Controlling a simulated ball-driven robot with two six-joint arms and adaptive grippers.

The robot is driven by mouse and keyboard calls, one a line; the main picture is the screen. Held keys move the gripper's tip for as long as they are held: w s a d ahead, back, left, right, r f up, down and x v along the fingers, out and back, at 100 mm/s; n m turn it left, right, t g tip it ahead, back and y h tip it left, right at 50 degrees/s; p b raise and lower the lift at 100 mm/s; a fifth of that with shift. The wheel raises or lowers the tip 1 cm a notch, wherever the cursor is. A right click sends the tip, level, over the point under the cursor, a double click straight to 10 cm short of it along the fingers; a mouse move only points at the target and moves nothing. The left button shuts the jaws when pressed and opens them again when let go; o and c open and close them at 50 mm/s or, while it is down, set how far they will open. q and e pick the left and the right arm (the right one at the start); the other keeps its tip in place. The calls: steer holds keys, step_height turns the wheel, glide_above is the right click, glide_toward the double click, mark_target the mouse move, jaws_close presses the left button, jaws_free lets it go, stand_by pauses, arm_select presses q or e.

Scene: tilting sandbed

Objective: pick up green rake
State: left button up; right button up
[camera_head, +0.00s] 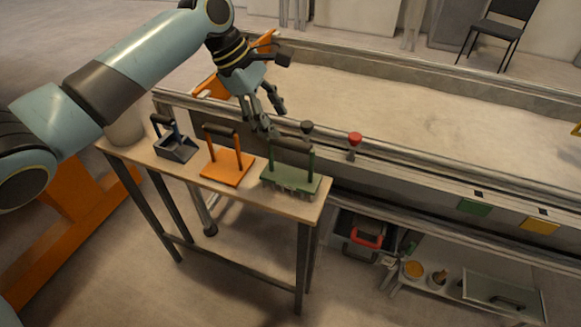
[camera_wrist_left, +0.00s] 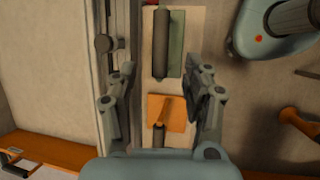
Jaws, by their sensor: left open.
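The green rake (camera_head: 290,180) stands at the right end of a narrow wooden side table, with its dark grip bar on top and teeth along its front edge. In the left wrist view the green rake (camera_wrist_left: 177,45) lies beyond the fingertips, its dark bar seen from above. My left gripper (camera_head: 268,112) is open and empty, above and a little behind the rake, apart from it. In the left wrist view the left gripper's fingers (camera_wrist_left: 168,80) are spread on both sides of the tools' line.
An orange tool (camera_head: 228,168) and a dark blue scoop (camera_head: 176,148) stand left of the rake on the table (camera_head: 205,184). The sandbed (camera_head: 420,110) lies behind, with a red knob (camera_head: 355,139) and a dark knob (camera_head: 307,127) on its near rail.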

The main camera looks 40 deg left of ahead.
mark_target(286, 139)
arm_select(q)
steer(key=x, duration=0.8)
jaws_close()
